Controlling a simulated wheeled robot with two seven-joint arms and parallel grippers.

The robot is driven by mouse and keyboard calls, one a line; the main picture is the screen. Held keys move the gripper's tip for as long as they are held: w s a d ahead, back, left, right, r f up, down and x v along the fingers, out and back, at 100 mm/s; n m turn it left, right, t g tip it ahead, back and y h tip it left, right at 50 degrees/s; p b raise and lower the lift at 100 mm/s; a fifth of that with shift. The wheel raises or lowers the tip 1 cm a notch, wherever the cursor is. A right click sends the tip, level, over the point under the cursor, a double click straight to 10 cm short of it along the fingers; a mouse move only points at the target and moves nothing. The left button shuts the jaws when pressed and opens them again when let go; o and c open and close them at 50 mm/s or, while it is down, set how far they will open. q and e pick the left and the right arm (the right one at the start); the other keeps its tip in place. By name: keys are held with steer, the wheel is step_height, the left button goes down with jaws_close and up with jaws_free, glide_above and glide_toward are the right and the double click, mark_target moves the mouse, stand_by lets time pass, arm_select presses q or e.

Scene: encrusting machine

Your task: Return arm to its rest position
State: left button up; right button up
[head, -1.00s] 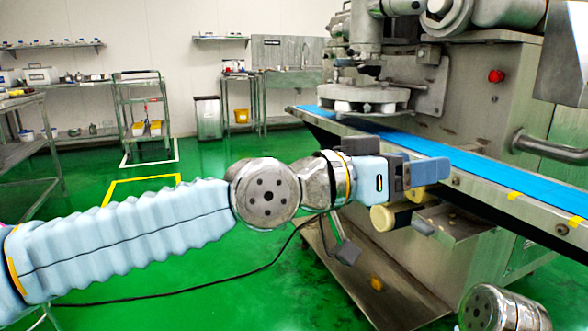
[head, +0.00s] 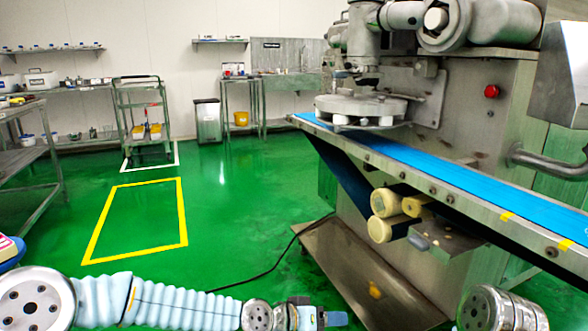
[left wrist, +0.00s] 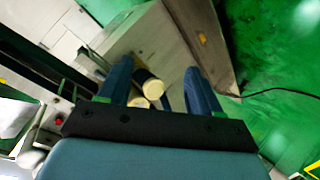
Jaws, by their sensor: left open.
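My left arm reaches in low from the left along the bottom of the head view. Its gripper (head: 335,318) is at the bottom edge, below and left of the encrusting machine (head: 465,110), apart from it. In the left wrist view the two blue fingers (left wrist: 162,80) stand apart with nothing held between them. Cream rollers (left wrist: 150,84) of the machine show beyond the fingers. A metal joint of mine shows at the bottom right of the head view; my right gripper is out of view.
The blue conveyor belt (head: 440,170) slopes along the machine, with cream rollers (head: 385,202) under it. The machine's steel base plate (head: 345,265) lies close to my left gripper. A yellow floor outline (head: 135,183) encloses bare green floor. A trolley (head: 143,115) and bin (head: 208,120) stand at the back.

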arm_select(q)
steer(key=s+a+f+n+g+y+p, duration=0.2)
steer(key=s+a+f, duration=0.5)
steer(key=f, duration=0.4)
steer(key=s+a+f+n+g+y+p, duration=0.1)
steer(key=s+a+f+n+g+y, duration=0.1)
steer(key=s+a+f, duration=0.5)
step_height(320, 180, down, 5)
steer(key=shift+s+r+y+p, duration=0.15)
steer(key=shift+s+y+p, duration=0.2)
steer(key=shift+s+y, duration=0.1)
steer(key=shift+n+g+y, duration=0.65)
steer(key=shift+n+g, duration=0.05)
steer(key=s+a+f, duration=0.1)
steer(key=s, duration=0.1)
steer(key=s+a+f, duration=0.1)
steer(key=s+a, duration=0.1)
steer(key=s+a+f, duration=0.1)
steer(key=s, duration=0.1)
steer(key=shift+s+a+f+p, duration=0.2)
steer(key=shift+s+a+p, duration=0.05)
steer(key=shift+a+p, duration=0.1)
steer(key=shift+c, duration=0.3)
